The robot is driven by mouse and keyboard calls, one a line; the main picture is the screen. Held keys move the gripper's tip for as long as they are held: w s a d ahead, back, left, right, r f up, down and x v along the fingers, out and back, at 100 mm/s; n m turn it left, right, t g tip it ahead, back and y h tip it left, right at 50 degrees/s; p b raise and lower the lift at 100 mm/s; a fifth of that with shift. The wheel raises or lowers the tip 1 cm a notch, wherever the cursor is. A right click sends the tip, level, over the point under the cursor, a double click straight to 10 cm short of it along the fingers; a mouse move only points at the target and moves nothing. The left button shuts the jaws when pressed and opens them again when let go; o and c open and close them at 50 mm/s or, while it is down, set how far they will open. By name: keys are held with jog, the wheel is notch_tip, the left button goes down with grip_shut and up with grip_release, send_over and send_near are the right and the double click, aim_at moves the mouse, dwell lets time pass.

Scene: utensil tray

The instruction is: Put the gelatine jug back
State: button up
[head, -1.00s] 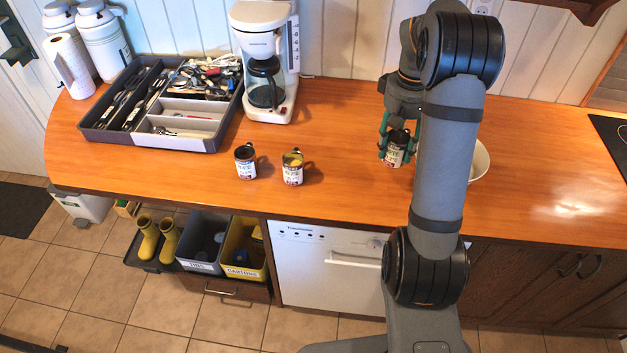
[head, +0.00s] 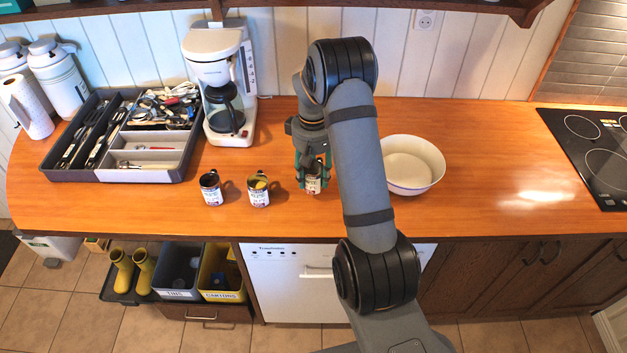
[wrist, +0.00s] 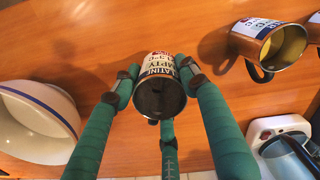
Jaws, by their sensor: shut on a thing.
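A small jug with a printed white label (wrist: 160,72), on which "LATIN" and "EMPTY" can be read, is between the green fingers of my gripper (wrist: 158,95). In the head view this jug (head: 313,186) hangs below my gripper (head: 312,168), which is shut on it. Its mouth looks dark inside. I cannot tell whether its base touches the counter. Two similar labelled jugs stand upright to its left: one dark inside (head: 211,190) and one yellow inside (head: 259,191). The yellow one also shows at the upper right of the wrist view (wrist: 262,38).
A white bowl (head: 412,165) stands right of my arm. A coffee maker (head: 216,75) and a divided utensil tray (head: 60,175) are at the back left. A dark hob (head: 585,150) is at the far right. Counter between bowl and hob is clear.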

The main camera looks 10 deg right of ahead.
jog(key=shift+f+p, duration=0.4)
jog(key=shift+f, duration=1.3)
jog(key=shift+f, duration=0.1)
jog(key=o, duration=1.2)
jog(key=shift+o, duration=0.5)
jog(key=shift+w+r, duration=0.1)
jog(key=shift+r, duration=0.45)
notch_tip(320, 180, up, 11)
jog(key=b, duration=0.1)
jog(key=shift+s, duration=0.2)
